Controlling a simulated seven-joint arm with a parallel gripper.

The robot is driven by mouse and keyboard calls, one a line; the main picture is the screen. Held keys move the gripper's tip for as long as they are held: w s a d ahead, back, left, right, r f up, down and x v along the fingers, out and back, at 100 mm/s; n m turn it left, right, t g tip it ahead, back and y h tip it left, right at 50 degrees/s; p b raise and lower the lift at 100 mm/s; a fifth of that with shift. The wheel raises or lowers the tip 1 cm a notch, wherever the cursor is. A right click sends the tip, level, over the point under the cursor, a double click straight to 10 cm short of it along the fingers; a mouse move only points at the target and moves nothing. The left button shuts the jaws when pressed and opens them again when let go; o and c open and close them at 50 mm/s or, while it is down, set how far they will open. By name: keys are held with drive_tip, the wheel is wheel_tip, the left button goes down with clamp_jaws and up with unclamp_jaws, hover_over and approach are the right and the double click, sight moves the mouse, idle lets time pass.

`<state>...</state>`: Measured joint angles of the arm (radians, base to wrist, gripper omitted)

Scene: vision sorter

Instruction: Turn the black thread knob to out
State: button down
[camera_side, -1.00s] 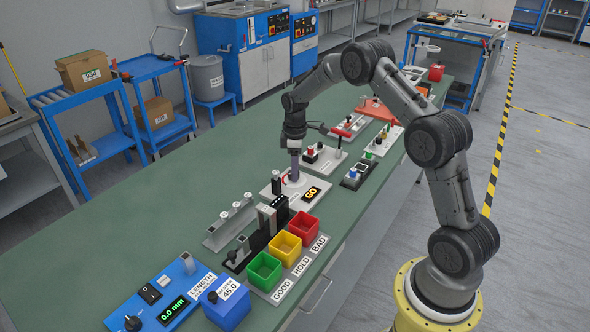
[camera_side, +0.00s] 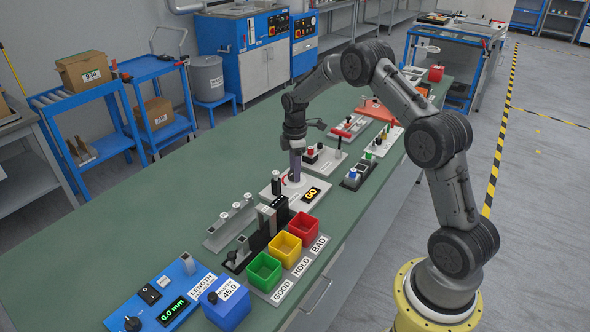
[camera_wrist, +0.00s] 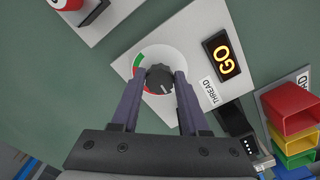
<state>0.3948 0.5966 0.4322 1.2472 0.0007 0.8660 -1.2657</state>
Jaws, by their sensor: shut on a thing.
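The black thread knob (camera_wrist: 160,80) is between my gripper's (camera_wrist: 155,84) two fingers in the wrist view, which are shut on it. A round dial plate with a green arc at upper left and a red arc at lower left surrounds the knob. The dial is on a white panel (camera_wrist: 192,45) with a THREAD label (camera_wrist: 209,92) and a lit GO display (camera_wrist: 222,55). In the side view my gripper (camera_side: 294,180) points straight down over the panel (camera_side: 322,182), and its fingers hide the knob there. I cannot tell which mark the knob points to.
Green, yellow and red bins (camera_side: 264,271) stand in front of the panel. A black-topped post (camera_side: 276,184) stands close to the left of my gripper. Other fixtures (camera_side: 324,158) stand behind it. The bench's left side (camera_side: 150,225) is clear.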

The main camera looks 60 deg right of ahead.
drive_tip(key=shift+r, duration=0.1)
drive_tip(key=shift+c, duration=2)
unclamp_jaws()
wheel_tip(320, 180, up, 14)
